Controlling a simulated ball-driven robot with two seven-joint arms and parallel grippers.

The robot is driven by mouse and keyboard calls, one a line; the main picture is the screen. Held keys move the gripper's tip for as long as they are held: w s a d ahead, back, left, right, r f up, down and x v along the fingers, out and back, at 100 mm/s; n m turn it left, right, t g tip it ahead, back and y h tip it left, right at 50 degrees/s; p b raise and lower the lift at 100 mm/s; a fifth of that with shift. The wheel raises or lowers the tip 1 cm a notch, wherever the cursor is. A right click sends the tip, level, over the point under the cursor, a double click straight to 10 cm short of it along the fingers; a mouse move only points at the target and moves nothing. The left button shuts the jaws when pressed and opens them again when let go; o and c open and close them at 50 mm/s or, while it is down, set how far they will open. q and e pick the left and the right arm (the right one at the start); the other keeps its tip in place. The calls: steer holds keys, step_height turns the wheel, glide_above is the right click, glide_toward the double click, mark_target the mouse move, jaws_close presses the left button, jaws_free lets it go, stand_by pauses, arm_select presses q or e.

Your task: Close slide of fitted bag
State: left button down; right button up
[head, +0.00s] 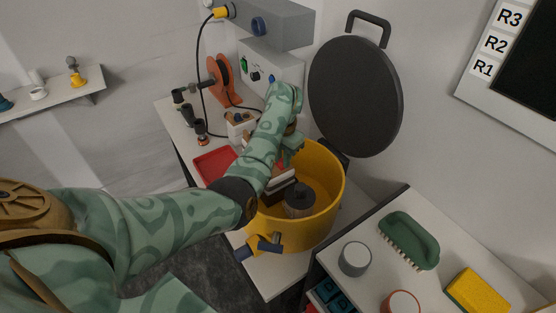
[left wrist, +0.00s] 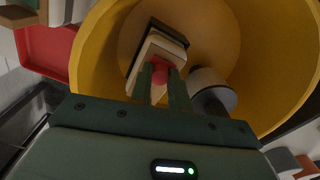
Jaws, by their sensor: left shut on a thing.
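The fitted bag (head: 283,181) is a pale block with a dark edge inside the yellow drum (head: 333,205). In the left wrist view the bag (left wrist: 146,52) stands against the drum's inner wall. A small red piece on it, seemingly the slide (left wrist: 160,72), sits between the fingertips of my left gripper (left wrist: 164,84). The gripper is shut on this red piece. In the head view my left gripper (head: 293,146) reaches down over the drum's far rim, and its fingertips are hard to make out. Whether the slide is open or closed cannot be told. My right gripper is not in view.
The round black lid (head: 355,95) is raised behind. A red tray (head: 212,164) lies left of the drum. A green brush (head: 409,238), a cup (head: 354,259) and a yellow sponge (head: 478,292) are on the right bench.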

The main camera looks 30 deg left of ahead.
arm_select(q)
steer(key=shift+w+d, duration=0.2)
steer(key=shift+w, duration=0.15)
steer(key=shift+s, duration=0.1)
steer(key=c, duration=1.3)
jaws_free()
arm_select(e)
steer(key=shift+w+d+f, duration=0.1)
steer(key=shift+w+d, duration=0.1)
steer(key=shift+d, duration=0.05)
arm_select(q)
step_height(320, 180, up, 16)
steer(key=p, duration=0.8)
steer(key=shift+r, duration=0.15)
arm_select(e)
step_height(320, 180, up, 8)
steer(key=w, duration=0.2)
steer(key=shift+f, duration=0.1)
